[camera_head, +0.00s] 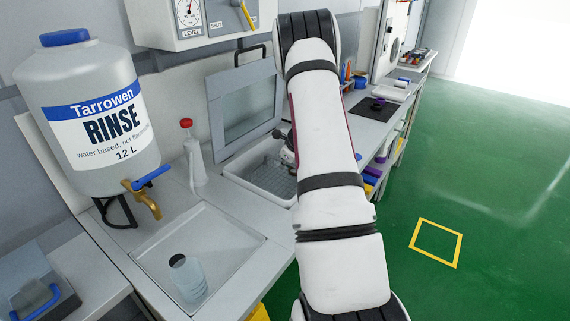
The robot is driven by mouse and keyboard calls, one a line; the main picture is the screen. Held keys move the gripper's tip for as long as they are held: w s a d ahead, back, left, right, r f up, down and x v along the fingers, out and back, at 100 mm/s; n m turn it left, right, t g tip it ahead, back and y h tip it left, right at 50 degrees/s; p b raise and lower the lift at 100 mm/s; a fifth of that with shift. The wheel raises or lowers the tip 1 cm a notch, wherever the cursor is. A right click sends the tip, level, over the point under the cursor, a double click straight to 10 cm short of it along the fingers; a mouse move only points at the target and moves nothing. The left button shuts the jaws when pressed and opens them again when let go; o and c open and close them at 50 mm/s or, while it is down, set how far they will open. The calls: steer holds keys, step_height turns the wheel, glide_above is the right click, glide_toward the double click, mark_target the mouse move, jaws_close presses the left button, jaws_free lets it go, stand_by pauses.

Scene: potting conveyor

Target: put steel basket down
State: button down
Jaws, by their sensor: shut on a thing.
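My white arm reaches over the bench, and my gripper (286,151) shows only as a dark part at the arm's left side, above an open basin (252,178). The steel basket (277,182) appears as grey wire mesh low inside this basin, just below my gripper. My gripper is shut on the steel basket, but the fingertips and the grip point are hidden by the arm. I cannot tell whether the basket touches the basin floor.
A raised lid (243,105) stands behind the basin. To the left are a white squeeze bottle (195,158) with a red cap, a large rinse tank (90,115) with a tap, and a shallow tray (222,240) holding a clear container (188,278). Green floor lies open at right.

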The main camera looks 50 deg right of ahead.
steer(key=c, duration=1.7)
jaws_free()
steer(key=shift+r, duration=0.1)
steer(key=v, duration=1.2)
steer(key=a+r+n+y, duration=0.1)
steer(key=a+r+n, duration=0.5)
steer(key=a, duration=0.4)
steer(key=a+r+n+y, duration=0.2)
steer(key=a+r+n, duration=0.35)
steer(key=a, duration=0.45)
steer(key=a+r+n+y, duration=0.1)
steer(key=a+r+n, duration=0.45)
steer(key=a, duration=0.55)
steer(key=s+a+r+n+g, duration=0.1)
steer(key=s+a+r+n, duration=0.2)
steer(key=s+a+n, duration=0.7)
steer(key=s+n, duration=0.1)
steer(key=s, duration=0.2)
steer(key=s+a+n+h, duration=0.1)
steer(key=s+n, duration=0.2)
steer(key=s, duration=0.2)
steer(key=s+a+n+h, duration=0.1)
steer(key=s+n, duration=0.2)
steer(key=s, duration=0.1)
steer(key=shift+s+a+f+g, duration=0.2)
steer(key=shift+a+f+g, duration=0.1)
steer(key=shift+a+f, duration=0.05)
